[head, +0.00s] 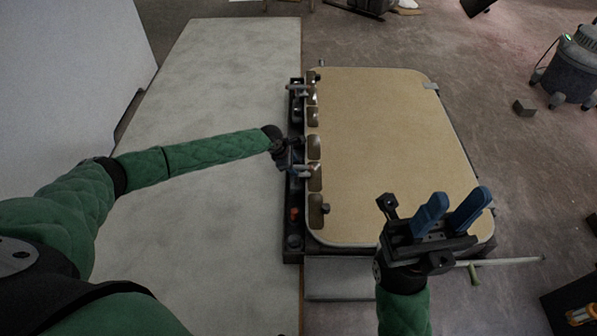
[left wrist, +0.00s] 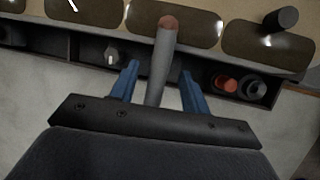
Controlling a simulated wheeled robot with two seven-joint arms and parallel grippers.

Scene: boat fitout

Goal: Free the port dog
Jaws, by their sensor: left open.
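A tan hatch panel (head: 385,150) with a pale rim lies on a dark frame. Along its left edge runs a row of oval recesses. A grey dog lever (left wrist: 159,65) with a reddish-brown tip stands between the two blue fingers of my left gripper (left wrist: 163,82), its tip over an oval recess. The fingers are open, with a gap on each side of the lever. In the head view my left gripper (head: 290,166) is at the hatch's left edge. Another grey lever (head: 298,87) sits further up that edge. My right gripper (head: 453,210) is open and empty above the panel's lower right.
A dark tray (head: 292,256) along the hatch's left side holds an orange part (left wrist: 226,84) and a dark round part (left wrist: 252,88). A dark knob (left wrist: 281,20) stands on the hatch edge. A pale bench top (head: 215,70) lies left. A vacuum-like machine (head: 573,65) stands far right.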

